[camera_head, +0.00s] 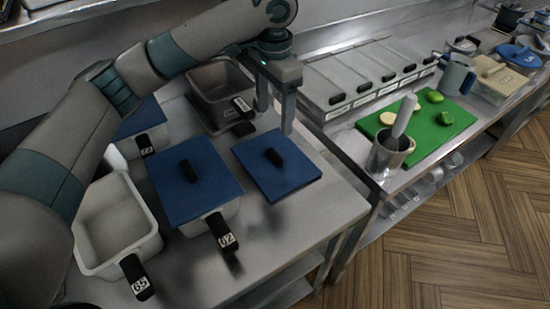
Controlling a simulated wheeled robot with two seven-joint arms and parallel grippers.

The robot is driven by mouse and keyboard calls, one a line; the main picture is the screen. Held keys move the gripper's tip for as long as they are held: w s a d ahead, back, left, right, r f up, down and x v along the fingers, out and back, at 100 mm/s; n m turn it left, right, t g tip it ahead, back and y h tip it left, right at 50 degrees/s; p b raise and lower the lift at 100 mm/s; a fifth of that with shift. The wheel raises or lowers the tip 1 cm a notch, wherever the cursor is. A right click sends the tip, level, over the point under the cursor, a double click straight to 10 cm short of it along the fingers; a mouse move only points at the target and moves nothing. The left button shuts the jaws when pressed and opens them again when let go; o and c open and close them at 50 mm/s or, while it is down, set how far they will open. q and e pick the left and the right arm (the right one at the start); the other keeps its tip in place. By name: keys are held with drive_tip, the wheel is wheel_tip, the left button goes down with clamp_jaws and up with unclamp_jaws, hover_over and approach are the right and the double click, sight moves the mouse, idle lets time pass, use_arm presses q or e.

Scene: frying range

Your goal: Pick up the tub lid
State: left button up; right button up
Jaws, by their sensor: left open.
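A blue square tub lid (301,174) with a black handle lies flat on the steel counter, right of the tubs. A second blue lid (213,192) with a black handle sits on a white tub tagged 02 (192,228). A third blue lid (135,122), partly hidden by my arm, is on a tub at the back left. My left gripper (275,122) points down, open and empty, just behind the loose lid and apart from its handle. My right gripper is not in view.
An open white tub tagged 65 (97,262) stands at the front left. Rightward are a closed lidded rail (345,68), a metal pot (381,160) and a green board (437,143). The counter's front right is clear.

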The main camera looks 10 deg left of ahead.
use_arm(q)
drive_tip(key=p, duration=0.1)
hover_over(275, 154)
wheel_tip(275, 154, down, 6)
drive_tip(key=shift+w+a+r, duration=0.1)
drive_tip(key=shift+f, duration=0.8)
drive_tip(key=shift+p, duration=0.3)
drive_tip(key=shift+f, duration=0.25)
drive_tip(key=shift+f+p, duration=0.35)
drive_tip(key=shift+p, duration=0.1)
wheel_tip(275, 154, down, 3)
drive_tip(key=shift+f+p, duration=0.1)
drive_tip(key=shift+p, duration=0.45)
drive_tip(key=shift+f, duration=0.35)
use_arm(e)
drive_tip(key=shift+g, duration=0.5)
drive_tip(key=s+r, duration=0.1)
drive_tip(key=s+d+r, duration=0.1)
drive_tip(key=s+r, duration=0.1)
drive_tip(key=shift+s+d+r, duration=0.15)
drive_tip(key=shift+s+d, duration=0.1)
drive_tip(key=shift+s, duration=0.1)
